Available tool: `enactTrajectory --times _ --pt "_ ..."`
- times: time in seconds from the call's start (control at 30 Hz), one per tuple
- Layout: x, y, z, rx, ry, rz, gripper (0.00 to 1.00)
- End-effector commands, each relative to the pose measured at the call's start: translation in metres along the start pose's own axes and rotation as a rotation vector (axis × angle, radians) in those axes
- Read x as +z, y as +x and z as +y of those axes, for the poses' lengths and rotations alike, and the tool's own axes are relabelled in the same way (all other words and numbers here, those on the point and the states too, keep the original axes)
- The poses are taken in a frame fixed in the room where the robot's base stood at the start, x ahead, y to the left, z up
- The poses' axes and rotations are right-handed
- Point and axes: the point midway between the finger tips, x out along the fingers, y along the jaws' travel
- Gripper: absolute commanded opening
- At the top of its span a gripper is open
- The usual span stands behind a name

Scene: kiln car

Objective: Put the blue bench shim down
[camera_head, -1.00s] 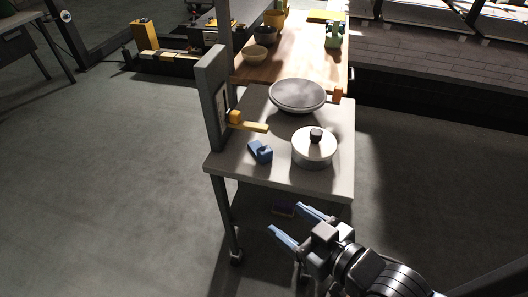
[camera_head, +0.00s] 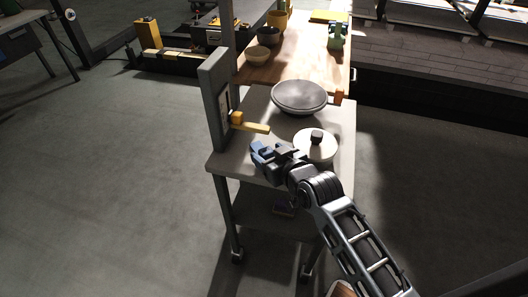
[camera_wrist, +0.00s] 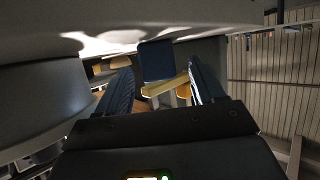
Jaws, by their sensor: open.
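The blue bench shim (camera_wrist: 157,60) shows in the wrist view as a dark blue block between and just beyond my two fingers. In the head view it rests on the grey cart top (camera_head: 232,160) near the front left, mostly merged with my blue fingertips. My gripper (camera_head: 268,155) is at the shim, low over the cart top, and its fingers are apart. In the wrist view the gripper (camera_wrist: 162,82) has visible space between its fingers; whether either finger touches the shim cannot be told.
A lidded white pot (camera_head: 316,146) stands close to the right of my gripper. A grey round dish (camera_head: 299,97) lies behind it. A grey upright panel (camera_head: 214,100) with a yellow lever (camera_head: 250,127) stands at the cart's left edge. A wooden bench (camera_head: 300,55) adjoins behind.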

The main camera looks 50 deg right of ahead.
Motion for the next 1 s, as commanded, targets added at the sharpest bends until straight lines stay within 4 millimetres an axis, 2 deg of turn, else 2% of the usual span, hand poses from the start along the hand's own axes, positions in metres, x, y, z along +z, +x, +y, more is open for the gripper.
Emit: enactTrajectory --times 0.13,0.3,0.57,1.0 --pt "-0.007 0.021 0.001 0.001 0.000 0.002 0.68" --pt "-0.005 0.039 0.001 0.000 0.000 0.000 0.68" --pt "-0.004 0.042 0.000 -0.001 0.000 0.001 0.68" --pt "-0.004 0.042 0.000 0.000 0.000 0.001 0.28"
